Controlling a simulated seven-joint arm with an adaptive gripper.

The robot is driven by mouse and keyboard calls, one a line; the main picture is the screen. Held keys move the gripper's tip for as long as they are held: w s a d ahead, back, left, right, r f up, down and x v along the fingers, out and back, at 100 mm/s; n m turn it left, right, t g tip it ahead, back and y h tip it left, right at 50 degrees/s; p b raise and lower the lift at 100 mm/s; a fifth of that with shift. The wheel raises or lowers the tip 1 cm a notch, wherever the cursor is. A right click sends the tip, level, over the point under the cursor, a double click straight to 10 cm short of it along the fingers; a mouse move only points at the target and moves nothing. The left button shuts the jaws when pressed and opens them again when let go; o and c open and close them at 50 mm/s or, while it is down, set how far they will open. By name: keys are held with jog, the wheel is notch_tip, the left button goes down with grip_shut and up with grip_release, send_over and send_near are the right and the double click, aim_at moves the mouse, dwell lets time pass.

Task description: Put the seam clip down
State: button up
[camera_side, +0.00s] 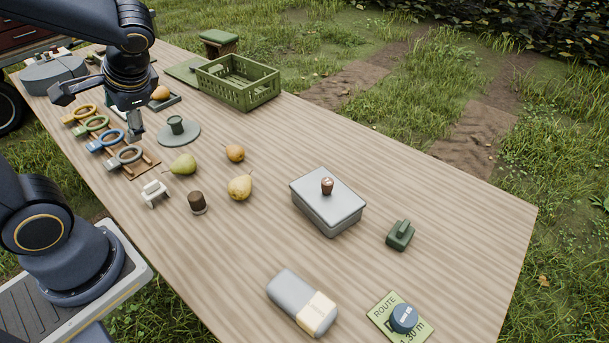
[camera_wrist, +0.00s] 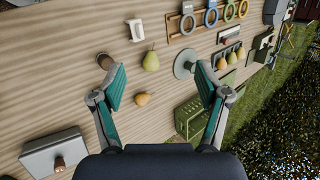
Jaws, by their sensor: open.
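My gripper (camera_side: 98,108) is open above the far left part of the table, near the row of coloured rings. In the wrist view its two teal-padded fingers (camera_wrist: 160,84) are spread wide with nothing held between them. A small cream-white piece (camera_side: 154,193) that looks like a clip stands on the table in front of the rings. It also shows in the wrist view (camera_wrist: 136,30), beyond the fingertips and apart from them. I cannot tell for sure that this is the seam clip.
Rings (camera_side: 125,157) sit on a wooden rack. A grey disc (camera_side: 192,138) with a green cup, a green pear (camera_side: 182,164), a yellow pear (camera_side: 240,187) and a brown cylinder (camera_side: 197,202) are nearby. A green crate (camera_side: 262,92) and grey box (camera_side: 310,205) stand farther right.

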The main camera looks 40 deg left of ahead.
jog(key=w+a+f+m+g+y, duration=0.3)
jog(key=a+f+m+y, duration=0.1)
jog(key=a+y, duration=0.1)
jog(key=m+t+y, duration=0.5)
jog(key=m+y, duration=0.1)
jog(key=m, duration=0.8)
send_over(152, 186)
jog(key=d, duration=0.4)
notch_tip(152, 186, down, 18)
notch_tip(152, 186, down, 6)
jog(key=shift+d+f, duration=0.1)
jog(key=shift+f, duration=0.3)
jog(key=shift+a, duration=2.5)
jog(key=c, duration=1.2)
